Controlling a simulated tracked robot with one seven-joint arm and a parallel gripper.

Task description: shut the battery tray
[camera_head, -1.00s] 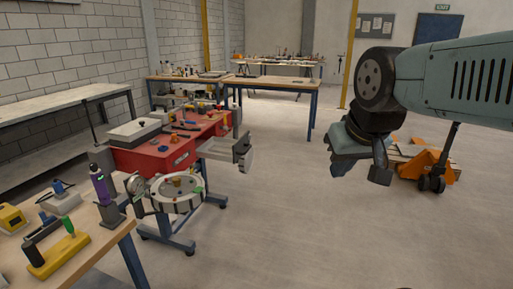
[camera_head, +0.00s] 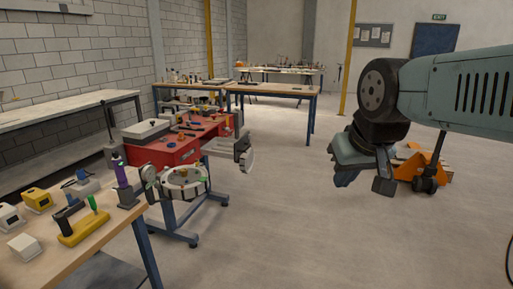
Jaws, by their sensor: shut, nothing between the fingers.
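A grey, pale-fronted tray (camera_head: 233,150) sticks out from the right side of the red workbench cart (camera_head: 170,150). It looks like the battery tray, pulled open; its inside is too small to make out. My gripper (camera_head: 364,182) hangs at the right of the view, pointing down. It is shut and empty, held in the air well to the right of the tray and nearer to me, touching nothing.
A wooden table (camera_head: 95,236) with small devices stands at the near left. A round fixture (camera_head: 182,184) sits at the cart's near side. An orange pallet jack (camera_head: 428,172) stands behind my arm. The floor (camera_head: 300,230) right of the cart is clear.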

